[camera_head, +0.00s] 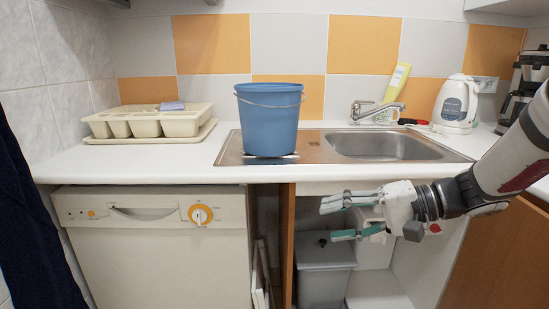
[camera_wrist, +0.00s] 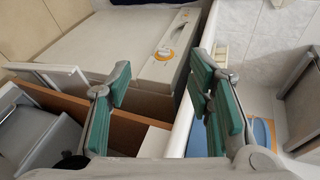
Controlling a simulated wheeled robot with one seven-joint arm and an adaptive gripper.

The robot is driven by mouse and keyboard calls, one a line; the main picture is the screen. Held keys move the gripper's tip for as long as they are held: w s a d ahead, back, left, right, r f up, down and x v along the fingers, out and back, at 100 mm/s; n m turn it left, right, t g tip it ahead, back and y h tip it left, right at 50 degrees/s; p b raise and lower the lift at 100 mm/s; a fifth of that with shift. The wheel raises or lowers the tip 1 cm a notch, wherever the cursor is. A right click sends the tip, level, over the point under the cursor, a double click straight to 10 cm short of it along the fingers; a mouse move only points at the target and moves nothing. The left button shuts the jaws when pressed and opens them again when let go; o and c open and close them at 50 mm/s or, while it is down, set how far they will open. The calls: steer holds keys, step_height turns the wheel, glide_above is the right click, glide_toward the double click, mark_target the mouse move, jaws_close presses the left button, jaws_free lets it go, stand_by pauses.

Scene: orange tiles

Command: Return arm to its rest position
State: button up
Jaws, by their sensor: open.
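My gripper (camera_head: 347,217) is open and empty in front of the open cabinet below the sink, at the end of my arm reaching in from the right. Its fingers point left in the head view. In the wrist view my gripper (camera_wrist: 165,100) shows its two teal-padded fingers spread apart, with nothing between them. Behind them the dishwasher (camera_wrist: 150,45) and the counter's front edge show.
A blue bucket (camera_head: 268,120) stands on the drainboard left of the sink (camera_head: 385,146). A grey bin (camera_head: 323,270) is in the open cabinet. The dishwasher (camera_head: 150,260) is at left. A kettle (camera_head: 456,104) and coffee maker (camera_head: 522,85) stand at right.

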steer(key=s+a+n+g+h, duration=0.3)
steer(key=s+g+h, duration=0.25)
steer(key=s, duration=1.35)
steer(key=s+d+f+t+h, duration=0.2)
steer(key=s+d+h, duration=0.7)
steer(key=s, duration=0.4)
step_height(320, 180, up, 28)
steer(key=d+t+y+p, duration=0.1)
steer(key=t+p, duration=0.3)
steer(key=p, duration=2.3)
steer(key=shift+w+r, duration=0.25)
